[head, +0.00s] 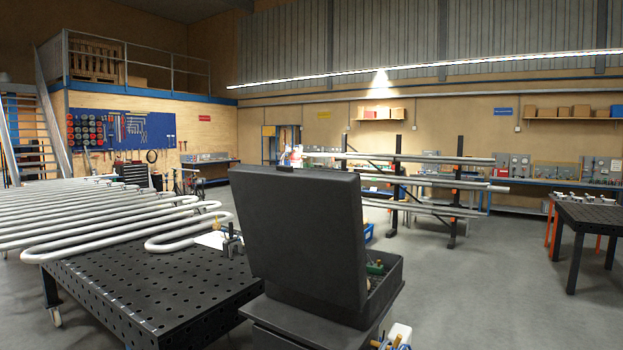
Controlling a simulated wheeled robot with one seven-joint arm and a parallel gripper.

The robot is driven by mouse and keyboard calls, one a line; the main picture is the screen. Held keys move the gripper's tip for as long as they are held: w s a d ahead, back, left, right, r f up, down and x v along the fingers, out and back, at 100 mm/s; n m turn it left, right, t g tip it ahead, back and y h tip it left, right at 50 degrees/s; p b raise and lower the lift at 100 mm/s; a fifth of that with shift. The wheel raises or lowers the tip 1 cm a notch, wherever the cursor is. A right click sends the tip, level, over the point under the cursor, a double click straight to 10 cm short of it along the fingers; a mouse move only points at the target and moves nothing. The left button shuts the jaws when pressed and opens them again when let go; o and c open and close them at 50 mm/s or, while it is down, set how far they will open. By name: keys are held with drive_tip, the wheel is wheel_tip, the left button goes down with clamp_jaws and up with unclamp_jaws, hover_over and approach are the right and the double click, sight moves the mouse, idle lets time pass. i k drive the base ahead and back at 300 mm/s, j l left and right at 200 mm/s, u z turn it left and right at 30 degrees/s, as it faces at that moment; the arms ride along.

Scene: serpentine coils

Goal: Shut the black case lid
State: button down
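The black case lid (300,240) stands raised, close to upright, in the middle of the head view. Its broad flat outer face is turned towards me. The case body (387,297) shows to the right of and behind the lid, open at the top, with a few small things inside, one of them green (375,267). The lid hides most of the inside. The case rests on a dark stand (290,325). I cannot make out my gripper anywhere in this view.
A black perforated table (150,300) with long serpentine pipe coils (100,215) stands close on the left. A pipe rack (452,190) stands behind the case. Another dark table (590,215) is at the far right. The grey floor (490,290) right of the case is clear.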

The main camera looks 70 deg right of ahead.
sight(302, 230)
drive_tip(key=i+l+z, duration=0.15)
drive_tip(key=i+z, duration=0.25)
drive_tip(key=i, duration=0.15)
drive_tip(key=i+z, duration=0.4)
drive_tip(key=i, duration=0.15)
